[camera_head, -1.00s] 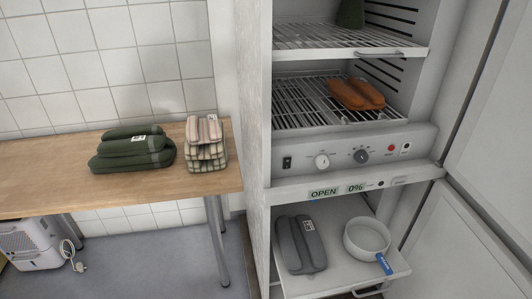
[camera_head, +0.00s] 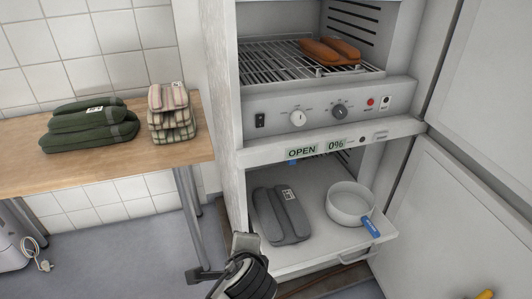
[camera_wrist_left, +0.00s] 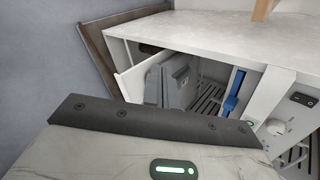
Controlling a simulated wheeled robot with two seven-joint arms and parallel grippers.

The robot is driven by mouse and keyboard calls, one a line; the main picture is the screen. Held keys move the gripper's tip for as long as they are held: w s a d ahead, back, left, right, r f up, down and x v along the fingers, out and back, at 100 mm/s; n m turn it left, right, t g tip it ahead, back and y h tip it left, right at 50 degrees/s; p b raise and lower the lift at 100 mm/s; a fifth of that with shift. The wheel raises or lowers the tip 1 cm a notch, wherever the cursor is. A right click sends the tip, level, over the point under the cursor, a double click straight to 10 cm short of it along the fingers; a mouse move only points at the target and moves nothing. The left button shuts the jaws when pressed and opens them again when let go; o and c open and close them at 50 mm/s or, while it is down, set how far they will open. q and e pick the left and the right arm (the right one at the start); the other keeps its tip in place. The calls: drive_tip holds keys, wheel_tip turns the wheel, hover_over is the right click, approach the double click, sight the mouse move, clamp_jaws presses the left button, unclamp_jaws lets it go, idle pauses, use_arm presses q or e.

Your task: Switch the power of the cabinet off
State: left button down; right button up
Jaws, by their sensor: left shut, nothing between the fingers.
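The open white cabinet (camera_head: 225,150) has a control panel (camera_head: 320,92) across its middle. A black rocker power switch (camera_head: 260,120) is at the panel's left end. It also shows at the right edge of the left wrist view (camera_wrist_left: 304,98); its position is too small to tell. Two round knobs, one pale (camera_head: 298,118) and one dark (camera_head: 340,111), and a red button (camera_head: 371,102) are to its right. My left gripper (camera_head: 243,243) is shut and empty, low in front of the cabinet's lower left part, well below the switch. My right gripper is out of view.
Below the panel, a pulled-out shelf (camera_head: 310,258) holds a grey folded bundle (camera_head: 282,215) and a white bowl (camera_head: 350,203). An orange bundle (camera_head: 330,50) lies on the upper rack. A wooden table (camera_head: 100,150) with folded cloths stands left. Open doors (camera_head: 460,210) flank the right.

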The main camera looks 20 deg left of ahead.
sight(262, 118)
use_arm(q)
drive_tip(key=w+d+r+m+t+y, duration=0.3)
drive_tip(key=w+r+m+t, duration=0.1)
drive_tip(key=r+m, duration=0.3)
drive_tip(key=w+d+r+m+t+y, duration=0.3)
drive_tip(key=w+r+m, duration=0.3)
drive_tip(key=r, duration=0.3)
drive_tip(key=shift+w+d+m+t, duration=0.4)
drive_tip(key=shift+w+t, duration=0.1)
drive_tip(key=shift+w, duration=0.3)
drive_tip(key=b+x, duration=0.1)
drive_tip(key=x, duration=1.2)
drive_tip(key=shift+a, duration=0.1)
drive_tip(key=shift+w+a+r+b, duration=0.15)
drive_tip(key=shift+w+a+b, duration=0.15)
drive_tip(key=shift+w, duration=0.15)
